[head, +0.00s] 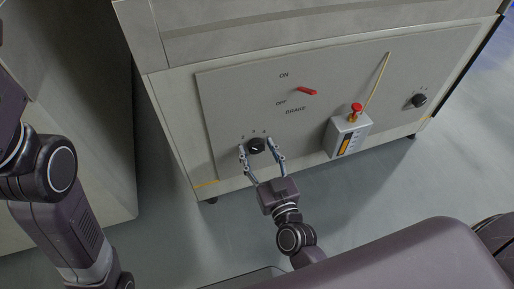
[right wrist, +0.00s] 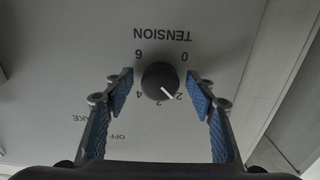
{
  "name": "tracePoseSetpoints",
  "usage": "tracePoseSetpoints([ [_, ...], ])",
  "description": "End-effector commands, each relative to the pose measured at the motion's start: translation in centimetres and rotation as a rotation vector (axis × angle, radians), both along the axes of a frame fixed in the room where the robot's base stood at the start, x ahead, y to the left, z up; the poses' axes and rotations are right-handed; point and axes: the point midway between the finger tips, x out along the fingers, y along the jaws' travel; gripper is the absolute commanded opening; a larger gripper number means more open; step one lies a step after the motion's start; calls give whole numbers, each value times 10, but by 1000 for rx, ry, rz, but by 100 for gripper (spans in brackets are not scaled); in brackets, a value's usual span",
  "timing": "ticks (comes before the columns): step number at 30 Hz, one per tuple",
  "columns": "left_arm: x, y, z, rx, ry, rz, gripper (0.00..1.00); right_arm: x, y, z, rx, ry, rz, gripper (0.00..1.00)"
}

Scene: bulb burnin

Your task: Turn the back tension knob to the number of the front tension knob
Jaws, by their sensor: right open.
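A black tension knob (head: 257,146) sits low on the left of the grey panel. It also shows in the right wrist view (right wrist: 160,79), upside down, under the word TENSION, with numbers from 0 to 6. Its white pointer aims at the lower right of the picture, near a digit that looks like 2. My right gripper (head: 260,148) is open, one finger on each side of this knob, with gaps to it in the right wrist view. A second black knob (head: 419,100) is at the panel's right; its setting is too small to read. My left gripper is out of view.
A red brake lever (head: 307,91) sits above the near knob, between ON and OFF labels. A small grey box (head: 347,134) with a red button hangs on the panel between the knobs. A grey cabinet (head: 95,110) stands at left. The floor is clear.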

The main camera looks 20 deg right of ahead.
Motion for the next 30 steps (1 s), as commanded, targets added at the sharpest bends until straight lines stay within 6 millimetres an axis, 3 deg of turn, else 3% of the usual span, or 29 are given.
tracePoseSetpoints([
  [2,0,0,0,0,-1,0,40,0,0,0,0,0,0,51],
  [13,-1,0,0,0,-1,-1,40,0,0,0,0,0,0,11],
  [25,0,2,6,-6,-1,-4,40,0,0,3,72,2,0,9],
  [30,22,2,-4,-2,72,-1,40,0,1,4,182,7,2,9],
])
